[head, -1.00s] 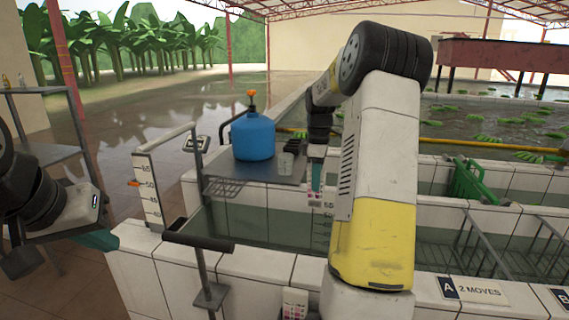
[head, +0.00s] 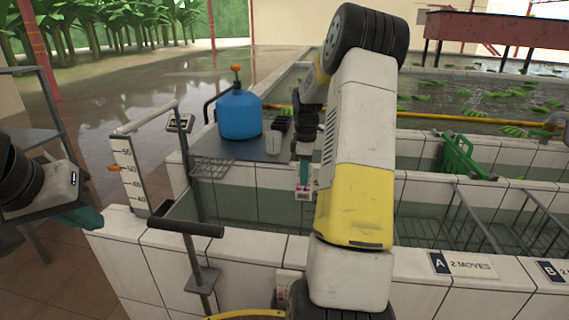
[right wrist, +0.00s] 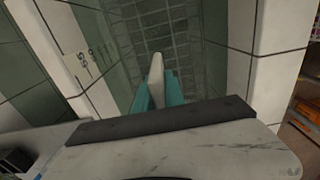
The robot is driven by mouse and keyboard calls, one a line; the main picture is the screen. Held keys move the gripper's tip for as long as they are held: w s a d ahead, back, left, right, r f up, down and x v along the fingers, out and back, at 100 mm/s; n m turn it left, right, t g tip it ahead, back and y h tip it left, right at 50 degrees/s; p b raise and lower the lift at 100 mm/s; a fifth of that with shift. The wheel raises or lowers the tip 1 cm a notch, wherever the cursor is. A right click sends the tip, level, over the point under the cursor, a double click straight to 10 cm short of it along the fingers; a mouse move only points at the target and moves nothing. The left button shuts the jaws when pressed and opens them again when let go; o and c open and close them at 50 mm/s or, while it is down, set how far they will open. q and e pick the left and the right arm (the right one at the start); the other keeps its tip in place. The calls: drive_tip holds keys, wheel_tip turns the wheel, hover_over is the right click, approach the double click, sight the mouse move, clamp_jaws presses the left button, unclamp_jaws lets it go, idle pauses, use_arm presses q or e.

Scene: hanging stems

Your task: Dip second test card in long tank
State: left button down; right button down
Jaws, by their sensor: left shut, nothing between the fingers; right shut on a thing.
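My right gripper (head: 303,172) is shut on a small white test card (head: 303,190) with pink marks. The card hangs below the teal fingers, over the long tank (head: 255,206) of greenish liquid. In the right wrist view the fingers (right wrist: 157,92) point down into the tank with the pale card (right wrist: 156,74) between them. I cannot tell whether its lower edge touches the liquid. Another card (head: 283,283) is at the tank's near wall, partly hidden by my right arm. My left gripper (head: 80,218) is shut and empty, outside the tank's left end.
A blue bottle (head: 239,114) and a clear beaker (head: 273,142) stand on a dark shelf behind the tank. A marked level gauge (head: 128,170) and a T-handled post (head: 192,240) stand at the left end. Metal racks (head: 480,215) and a green crate (head: 460,157) are at right.

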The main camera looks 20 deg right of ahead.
wheel_tip(320, 180, down, 15)
idle(0.8)
drive_tip(key=shift+r, duration=0.1)
idle(1.4)
wheel_tip(320, 180, up, 27)
drive_tip(key=shift+f, duration=0.1)
idle(1.2)
idle(1.1)
